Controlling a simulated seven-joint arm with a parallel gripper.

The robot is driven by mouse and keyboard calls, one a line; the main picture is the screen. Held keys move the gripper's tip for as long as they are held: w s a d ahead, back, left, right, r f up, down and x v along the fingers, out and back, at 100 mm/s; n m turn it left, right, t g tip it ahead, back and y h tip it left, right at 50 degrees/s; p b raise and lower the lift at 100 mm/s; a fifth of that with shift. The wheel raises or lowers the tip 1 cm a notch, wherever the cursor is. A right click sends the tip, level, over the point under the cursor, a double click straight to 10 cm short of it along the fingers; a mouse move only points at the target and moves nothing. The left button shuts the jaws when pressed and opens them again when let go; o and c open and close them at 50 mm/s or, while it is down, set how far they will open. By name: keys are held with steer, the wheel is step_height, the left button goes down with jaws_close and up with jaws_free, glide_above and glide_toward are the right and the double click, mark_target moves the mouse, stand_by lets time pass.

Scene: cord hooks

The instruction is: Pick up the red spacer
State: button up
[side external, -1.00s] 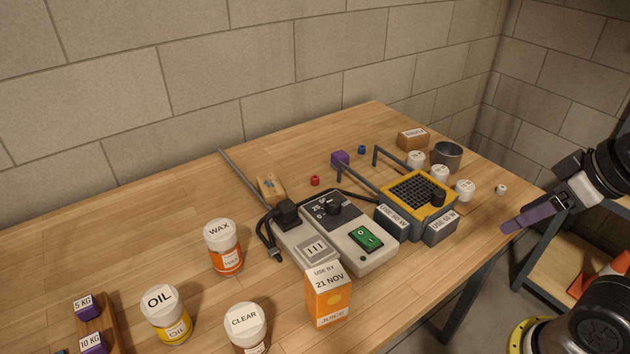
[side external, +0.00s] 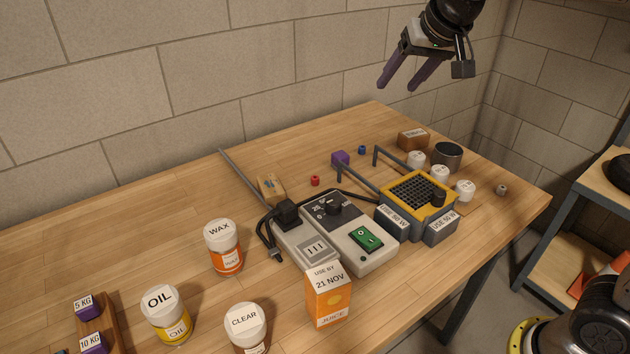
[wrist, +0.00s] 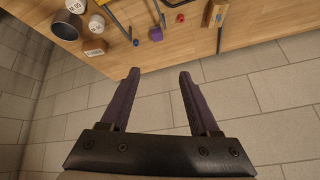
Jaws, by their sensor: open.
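The red spacer (side external: 315,181) is a small red piece standing on the wooden table, left of the purple block, in the side view. It also shows near the top of the wrist view (wrist: 180,18). My gripper (side external: 399,88) is open and empty, with two purple fingers, high above the back edge of the table. In the wrist view my gripper (wrist: 157,75) has its fingers spread, well apart from the red spacer. A blue spacer (side external: 362,150) stands farther back on the table.
A purple block (side external: 340,159) and grey hook rods (side external: 366,178) stand right of the red spacer. A power unit (side external: 345,235) and a yellow-topped heater (side external: 418,192) are in front. A long grey rod (side external: 238,173) lies to its left. Jars, a juice carton (side external: 327,295) and cups surround these.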

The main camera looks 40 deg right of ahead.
steer(key=w+a+f, duration=0.2)
steer(key=w+f, duration=0.2)
steer(key=w, duration=0.4)
steer(key=g, duration=0.3)
glide_above(315, 178)
steer(key=s+a, duration=0.1)
steer(key=s, duration=0.1)
steer(key=shift+n, duration=0.4)
steer(key=f, duration=2.1)
steer(key=shift+s+a, duration=0.15)
steer(key=shift+s, duration=0.05)
steer(key=shift+t+h, duration=0.3)
steer(key=shift+s+x, duration=0.1)
steer(key=shift+x, duration=1.55)
steer(key=shift+s+x, duration=0.15)
steer(key=shift+x, duration=1.55)
steer(key=shift+c, duration=0.2)
jaws_close()
